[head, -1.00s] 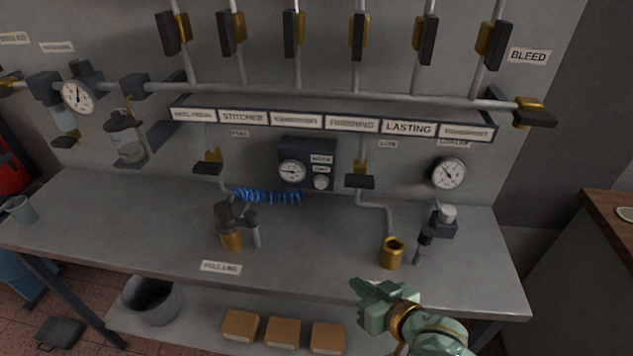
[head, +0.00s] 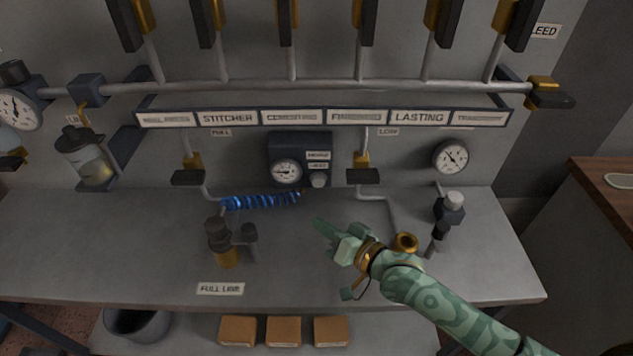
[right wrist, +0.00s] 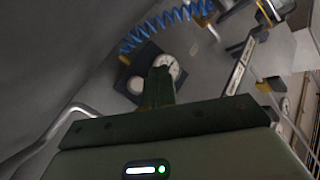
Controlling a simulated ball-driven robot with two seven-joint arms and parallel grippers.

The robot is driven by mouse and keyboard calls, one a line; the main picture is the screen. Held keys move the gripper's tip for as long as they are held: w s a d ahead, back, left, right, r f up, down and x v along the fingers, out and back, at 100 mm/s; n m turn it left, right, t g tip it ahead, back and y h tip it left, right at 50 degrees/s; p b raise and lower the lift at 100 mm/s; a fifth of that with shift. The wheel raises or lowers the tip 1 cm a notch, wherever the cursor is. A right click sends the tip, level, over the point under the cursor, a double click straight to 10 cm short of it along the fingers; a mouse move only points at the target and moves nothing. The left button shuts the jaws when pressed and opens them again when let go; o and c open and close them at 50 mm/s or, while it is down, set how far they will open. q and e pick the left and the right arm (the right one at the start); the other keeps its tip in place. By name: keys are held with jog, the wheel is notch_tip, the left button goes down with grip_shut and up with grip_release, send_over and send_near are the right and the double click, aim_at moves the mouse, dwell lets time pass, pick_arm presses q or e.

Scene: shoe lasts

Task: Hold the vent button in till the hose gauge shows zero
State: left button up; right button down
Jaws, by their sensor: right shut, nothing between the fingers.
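A dark gauge box (head: 300,146) stands at the back of the bench. It carries a white round dial (head: 287,171), small labels and a pale round button or knob (head: 318,180) at its lower right. The needle reading is too small to tell. A coiled blue hose (head: 262,201) runs below the box. My right gripper (head: 324,229) is shut and empty over the bench, in front of and below the box. In the right wrist view, the fingers point toward the box and overlap the lower edge of the dial (right wrist: 168,66); the pale knob (right wrist: 136,85) shows beside them. My left gripper is out of view.
A brass and dark fitting (head: 222,245) stands on the bench at left, behind a FULL LINE label (head: 221,289). A brass cup (head: 405,242) and a dark fitting with a white cap (head: 450,208) stand right of my gripper. Another gauge (head: 451,157) is on the wall.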

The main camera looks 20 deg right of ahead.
aim_at(318, 181)
jog(key=w+d+b, duration=0.2)
jog(key=w+b, duration=0.3)
jog(key=w, duration=0.3)
jog(key=shift+w+d, duration=0.25)
dwell(1.6)
jog(key=shift+w, duration=0.1)
jog(key=shift+w+d, duration=0.1)
jog(key=shift+w, duration=0.2)
